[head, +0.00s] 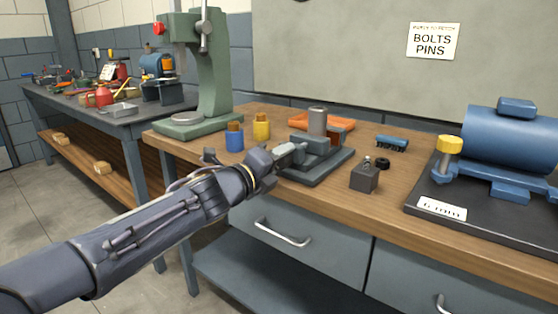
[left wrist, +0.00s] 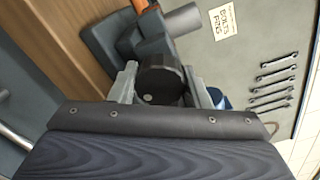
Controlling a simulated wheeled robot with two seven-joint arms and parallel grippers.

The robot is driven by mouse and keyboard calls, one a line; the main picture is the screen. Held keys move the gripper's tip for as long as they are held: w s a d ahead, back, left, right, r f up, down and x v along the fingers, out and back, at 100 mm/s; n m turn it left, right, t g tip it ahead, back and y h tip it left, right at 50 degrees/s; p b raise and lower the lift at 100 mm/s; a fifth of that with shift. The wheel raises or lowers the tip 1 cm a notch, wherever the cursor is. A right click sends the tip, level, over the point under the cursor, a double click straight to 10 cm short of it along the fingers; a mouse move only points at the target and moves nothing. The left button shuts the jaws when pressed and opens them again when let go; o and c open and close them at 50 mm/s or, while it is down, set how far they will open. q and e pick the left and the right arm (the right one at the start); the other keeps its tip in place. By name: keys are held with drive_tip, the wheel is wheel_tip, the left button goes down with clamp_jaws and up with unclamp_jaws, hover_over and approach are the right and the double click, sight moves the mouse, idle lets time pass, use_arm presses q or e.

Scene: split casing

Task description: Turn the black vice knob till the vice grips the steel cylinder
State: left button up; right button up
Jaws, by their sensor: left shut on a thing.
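The grey vice (head: 325,168) stands on the wooden bench in the head view, and its dark body also shows in the left wrist view (left wrist: 108,40). The steel cylinder (head: 317,122) stands upright at the vice in the head view; it shows in the left wrist view (left wrist: 184,19) too. Its contact with both jaws cannot be made out. My left gripper (head: 284,155) is at the vice's near left end. In the left wrist view it is shut on the round black knob (left wrist: 160,78), a finger on each side. In the head view the gripper hides the knob. My right gripper is out of view.
A blue pot (head: 234,141) and a yellow pot (head: 261,131) stand left of the vice. An orange tray (head: 340,124) lies behind it. A dark block (head: 364,179), a black ring (head: 383,163) and a blue brush (head: 392,143) lie to the right. A green drill press (head: 212,75) stands at left.

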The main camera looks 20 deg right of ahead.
use_arm(q)
drive_tip(key=shift+f, duration=0.1)
drive_tip(key=o, duration=1)
drive_tip(key=v, duration=0.7)
drive_tip(key=shift+s+a+b, duration=0.25)
drive_tip(key=shift+a+b, duration=0.05)
drive_tip(key=shift+a, duration=0.05)
